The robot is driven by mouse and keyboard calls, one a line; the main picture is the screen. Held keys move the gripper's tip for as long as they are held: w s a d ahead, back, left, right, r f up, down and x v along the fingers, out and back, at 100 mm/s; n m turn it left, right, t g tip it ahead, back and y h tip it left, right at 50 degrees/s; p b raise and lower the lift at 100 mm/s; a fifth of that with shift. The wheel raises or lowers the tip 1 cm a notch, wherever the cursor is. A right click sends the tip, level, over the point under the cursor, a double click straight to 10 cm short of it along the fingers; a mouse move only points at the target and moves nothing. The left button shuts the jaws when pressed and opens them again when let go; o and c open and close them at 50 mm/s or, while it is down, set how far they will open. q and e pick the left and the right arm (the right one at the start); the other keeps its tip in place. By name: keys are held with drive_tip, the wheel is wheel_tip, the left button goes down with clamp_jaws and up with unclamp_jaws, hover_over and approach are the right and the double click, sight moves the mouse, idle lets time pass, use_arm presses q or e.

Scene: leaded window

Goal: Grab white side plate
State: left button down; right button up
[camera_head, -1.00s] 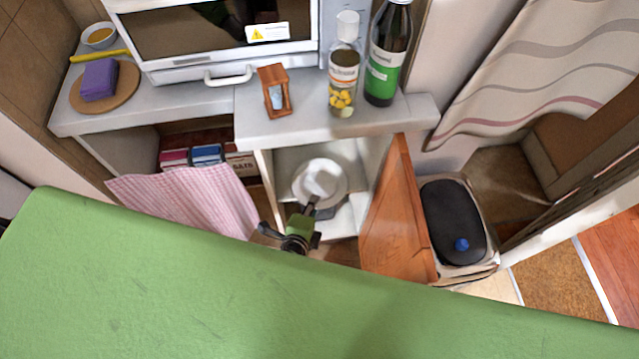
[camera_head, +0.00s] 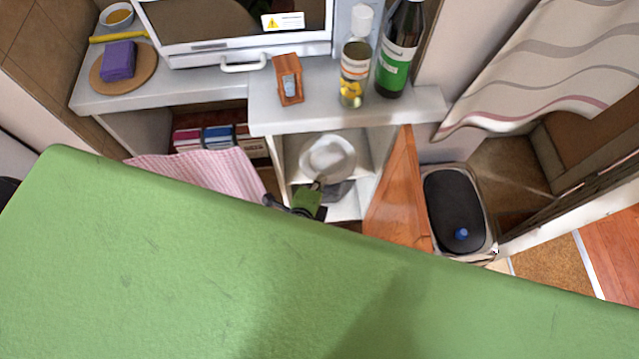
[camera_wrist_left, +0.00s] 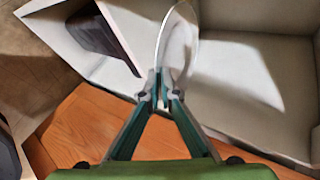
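The white side plate (camera_head: 338,157) is inside the open cabinet under the counter. It also shows tilted, nearly edge-on, in the left wrist view (camera_wrist_left: 178,45). My left gripper (camera_head: 319,184) reaches into the cabinet at the plate's near edge. In the left wrist view its fingertips (camera_wrist_left: 162,92) are close together with the plate's lower rim between them, so it looks shut on the plate. The exact contact is small and partly hidden by the fingers. My right gripper is not in view.
An open wooden door (camera_head: 397,200) stands right of the cabinet opening, with a black-lidded bin (camera_head: 455,205) beyond it. A pink cloth (camera_head: 205,172) hangs to the left. Bottles (camera_head: 398,50) and a small wooden item (camera_head: 288,80) stand on the counter above.

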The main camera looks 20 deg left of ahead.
use_arm(q)
wheel_tip(320, 180, up, 12)
drive_tip(key=p, duration=0.2)
drive_tip(key=shift+p, duration=0.4)
